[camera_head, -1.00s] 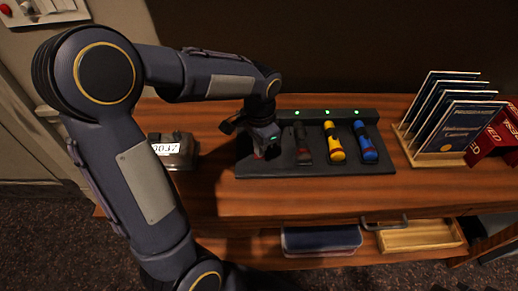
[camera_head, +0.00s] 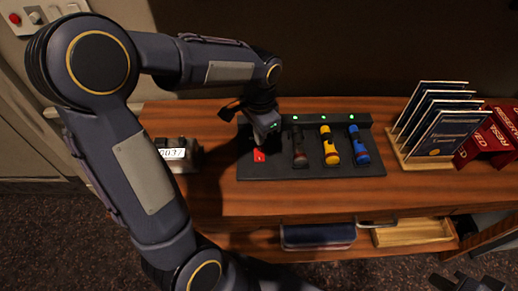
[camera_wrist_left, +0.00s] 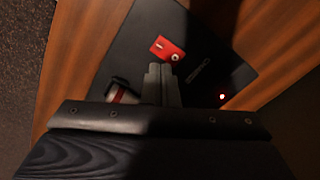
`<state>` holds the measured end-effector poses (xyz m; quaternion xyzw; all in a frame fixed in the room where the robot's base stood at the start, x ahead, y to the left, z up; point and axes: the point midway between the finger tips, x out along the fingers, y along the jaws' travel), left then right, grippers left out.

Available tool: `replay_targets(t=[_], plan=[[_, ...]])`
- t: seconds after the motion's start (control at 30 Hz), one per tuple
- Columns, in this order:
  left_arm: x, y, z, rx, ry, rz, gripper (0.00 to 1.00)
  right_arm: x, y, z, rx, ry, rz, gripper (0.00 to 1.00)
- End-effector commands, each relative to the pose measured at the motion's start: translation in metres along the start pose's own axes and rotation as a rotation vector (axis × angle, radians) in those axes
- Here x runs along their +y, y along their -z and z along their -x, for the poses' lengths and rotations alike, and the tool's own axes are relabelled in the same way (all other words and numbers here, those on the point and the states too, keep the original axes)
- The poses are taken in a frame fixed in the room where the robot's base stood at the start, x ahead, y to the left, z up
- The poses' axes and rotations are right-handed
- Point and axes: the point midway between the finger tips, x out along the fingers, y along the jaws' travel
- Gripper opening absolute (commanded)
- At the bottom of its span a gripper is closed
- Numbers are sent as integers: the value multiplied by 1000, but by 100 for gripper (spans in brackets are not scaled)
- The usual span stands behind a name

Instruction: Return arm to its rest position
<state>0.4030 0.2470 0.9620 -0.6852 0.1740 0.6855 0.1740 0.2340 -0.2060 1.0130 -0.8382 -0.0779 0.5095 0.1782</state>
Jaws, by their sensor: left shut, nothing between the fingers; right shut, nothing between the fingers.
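My left gripper (camera_head: 268,133) is over the left end of the black charging dock (camera_head: 315,174), shut and empty. In the left wrist view its closed fingers (camera_wrist_left: 161,84) point at the dock (camera_wrist_left: 140,35), with a red tag (camera_wrist_left: 167,48) just beyond their tips. A dark flashlight (camera_head: 299,150), a yellow flashlight (camera_head: 329,148) and a blue flashlight (camera_head: 359,146) lie in the other places. My right gripper (camera_head: 466,283) shows only partly at the bottom right edge, away from the desk.
A grey device with a number label (camera_head: 174,154) stands left of the dock. A rack of upright booklets (camera_head: 440,130) and red boxes (camera_head: 490,138) stand at the right. Below the wooden desktop (camera_head: 400,190) are a blue bin (camera_head: 318,238) and a wooden tray (camera_head: 412,233). A red light (camera_wrist_left: 222,96) glows on the dock.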

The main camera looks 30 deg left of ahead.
Motion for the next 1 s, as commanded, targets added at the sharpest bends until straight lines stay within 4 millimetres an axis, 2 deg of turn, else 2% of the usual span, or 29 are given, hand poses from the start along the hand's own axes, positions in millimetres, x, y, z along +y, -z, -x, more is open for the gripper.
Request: replay_targets(t=[0.43, 0.53, 0.67, 0.8, 1.0], plan=[[0, 0, 0, 2, 0, 1, 0, 0, 0, -1, 0, 0, 0, 0], [2, -6, 6, 24, -6, 25, 0, 0, 0, -1, 0, 0, 0, 0], [17, -31, 25, 111, -38, 123, 0, 0, 0, -1, 0, 0, 0, 0], [46, -70, 46, 257, -97, 287, 0, 0, 0, -1, 0, 0, 0, 0], [90, -112, 55, 444, -185, 500, 0, 0, 0, -1, 0, 0, 0, 0]])
